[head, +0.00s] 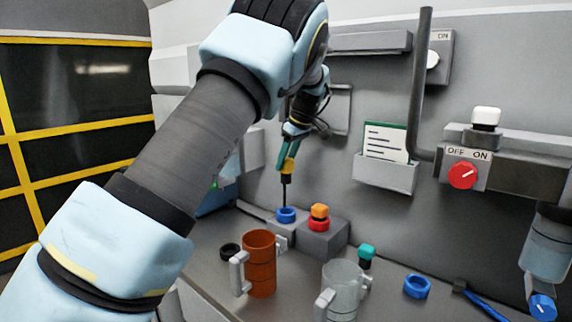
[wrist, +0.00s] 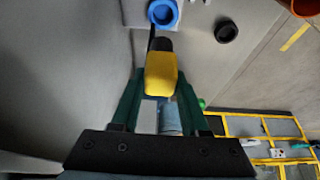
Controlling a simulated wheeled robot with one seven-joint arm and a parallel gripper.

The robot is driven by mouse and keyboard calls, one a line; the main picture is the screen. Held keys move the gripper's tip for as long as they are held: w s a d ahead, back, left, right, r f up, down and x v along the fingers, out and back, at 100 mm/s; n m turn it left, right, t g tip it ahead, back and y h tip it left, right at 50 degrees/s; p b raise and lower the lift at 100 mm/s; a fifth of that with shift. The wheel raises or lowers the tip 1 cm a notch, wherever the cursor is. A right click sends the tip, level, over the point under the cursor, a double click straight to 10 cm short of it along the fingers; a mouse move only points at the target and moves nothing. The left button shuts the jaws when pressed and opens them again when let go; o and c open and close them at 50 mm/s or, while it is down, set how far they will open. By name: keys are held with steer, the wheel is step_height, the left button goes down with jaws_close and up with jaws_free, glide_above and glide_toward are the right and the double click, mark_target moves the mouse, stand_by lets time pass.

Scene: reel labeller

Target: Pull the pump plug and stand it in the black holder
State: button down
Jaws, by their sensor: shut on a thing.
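My gripper (head: 291,150) is shut on a yellow plug (head: 288,165) with a black lower end. In the wrist view the plug (wrist: 161,75) sits between the two green fingers, its black end pointing away from me. In the head view it hangs upright above a blue ring (head: 286,215), with a gap between them. A thin dark line runs down from the plug to the ring; I cannot tell whether it is a cable. A black ring-shaped holder (head: 230,250) lies on the counter to the left of the orange mug; it also shows in the wrist view (wrist: 227,31).
An orange mug (head: 262,262) and a clear mug (head: 343,284) stand in front. A grey box with red and orange buttons (head: 319,218) is right of the blue ring. A teal-capped item (head: 366,254) and another blue ring (head: 417,287) lie farther right. A switch panel (head: 464,170) is on the wall.

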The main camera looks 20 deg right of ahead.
steer(key=shift+r+p, duration=1.8)
steer(key=shift+r, duration=0.7)
steer(key=shift+f, duration=0.15)
